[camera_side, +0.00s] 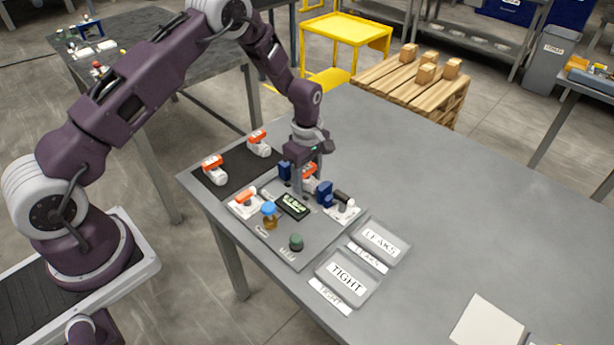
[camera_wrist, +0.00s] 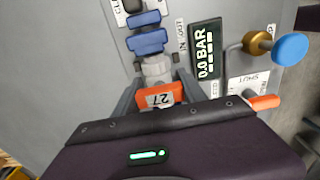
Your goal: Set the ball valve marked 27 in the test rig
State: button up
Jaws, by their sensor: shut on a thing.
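The ball valve marked 27 (camera_wrist: 160,93) has an orange handle and a pale body. In the wrist view it lies between the two fingers of my gripper (camera_wrist: 157,86), which is shut on it. In the side view my gripper (camera_side: 306,178) points down at the test rig (camera_side: 262,243), and the orange of the valve (camera_side: 311,171) shows between two blue blocks (camera_side: 324,193). The blue blocks also show just beyond the valve in the wrist view (camera_wrist: 147,42). I cannot tell whether the valve is fully seated. The rig's display (camera_wrist: 206,60) reads 0.0 BAR.
Two other orange-handled valves (camera_side: 213,169) (camera_side: 259,143) stand on a black mat (camera_side: 235,180). The rig carries a blue knob (camera_side: 269,208), a green button (camera_side: 296,241) and an orange lever (camera_side: 246,197). Trays marked LEAKS (camera_side: 401,251) and TIGHT (camera_side: 366,297) lie right of it. The table's right side is mostly clear.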

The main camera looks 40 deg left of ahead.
jog(key=shift+f, duration=0.15)
jog(key=o, duration=1.6)
jog(key=shift+r, duration=3.75)
jog(key=shift+r, duration=0.1)
jog(key=s+d+r+m+t, duration=0.1)
jog(key=s+r+m, duration=0.35)
jog(key=r, duration=0.55)
jog(key=s+d+r+m+t, duration=0.1)
jog(key=s+r+m, duration=0.3)
jog(key=r, duration=0.6)
jog(key=s+r+m+t, duration=0.1)
jog(key=s+m, duration=0.2)
jog(key=s, duration=0.4)
jog(key=s+d+r+m+t, duration=0.1)
jog(key=s+r+m, duration=0.1)
jog(key=s, duration=0.6)
jog(key=s+r+m+t, duration=0.1)
jog(key=s+m, duration=0.3)
jog(key=s, duration=0.4)
jog(key=shift+d+r+m+t, duration=0.25)
jog(key=shift+d+r+t, duration=0.05)
jog(key=shift+r, duration=0.4)
